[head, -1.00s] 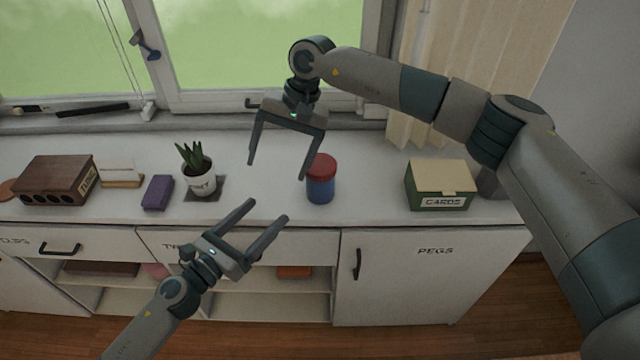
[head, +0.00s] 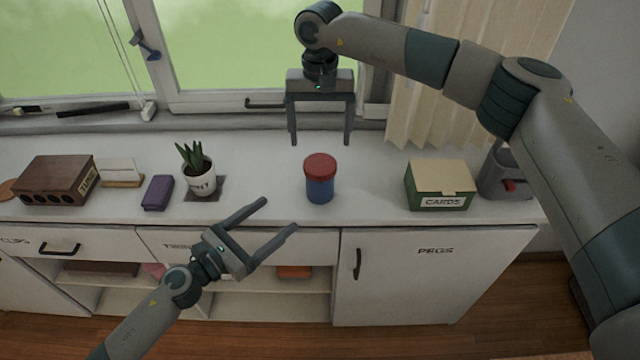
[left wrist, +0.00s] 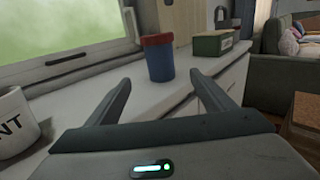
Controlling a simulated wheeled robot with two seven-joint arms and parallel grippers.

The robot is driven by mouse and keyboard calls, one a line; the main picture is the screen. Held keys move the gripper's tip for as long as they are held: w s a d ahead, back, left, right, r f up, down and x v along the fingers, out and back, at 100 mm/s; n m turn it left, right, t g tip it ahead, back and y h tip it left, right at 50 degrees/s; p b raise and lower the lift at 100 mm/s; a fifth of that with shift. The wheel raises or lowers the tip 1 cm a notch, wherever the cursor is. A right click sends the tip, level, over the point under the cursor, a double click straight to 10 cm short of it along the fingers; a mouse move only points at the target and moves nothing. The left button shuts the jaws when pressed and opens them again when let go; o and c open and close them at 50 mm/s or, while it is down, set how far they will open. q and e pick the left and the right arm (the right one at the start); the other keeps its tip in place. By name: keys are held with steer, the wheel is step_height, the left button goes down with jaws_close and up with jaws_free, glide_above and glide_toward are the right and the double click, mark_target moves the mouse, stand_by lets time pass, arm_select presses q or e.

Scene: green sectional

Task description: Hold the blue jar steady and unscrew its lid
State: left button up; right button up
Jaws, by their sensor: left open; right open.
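A blue jar (head: 320,190) with a red lid (head: 320,166) stands upright on the white counter, near its front edge. The lid sits on the jar. The jar also shows in the left wrist view (left wrist: 160,65), ahead and between my open fingers, beyond their tips. My left gripper (head: 282,215) is open and empty, in front of the counter and to the lower left of the jar. My right gripper (head: 320,142) is open and empty, fingers pointing down, above the jar in the picture and apart from the lid.
A potted plant (head: 198,180) and a purple box (head: 157,192) stand left of the jar, with a brown wooden box (head: 56,180) farther left. A green card box (head: 437,187) stands to the right. The window (head: 270,50) is behind. The counter (head: 265,180) around the jar is clear.

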mark_target(311, 188)
arm_select(q)
steer(key=x, duration=1.6)
jaws_close()
arm_select(e)
steer(key=shift+m, duration=0.3)
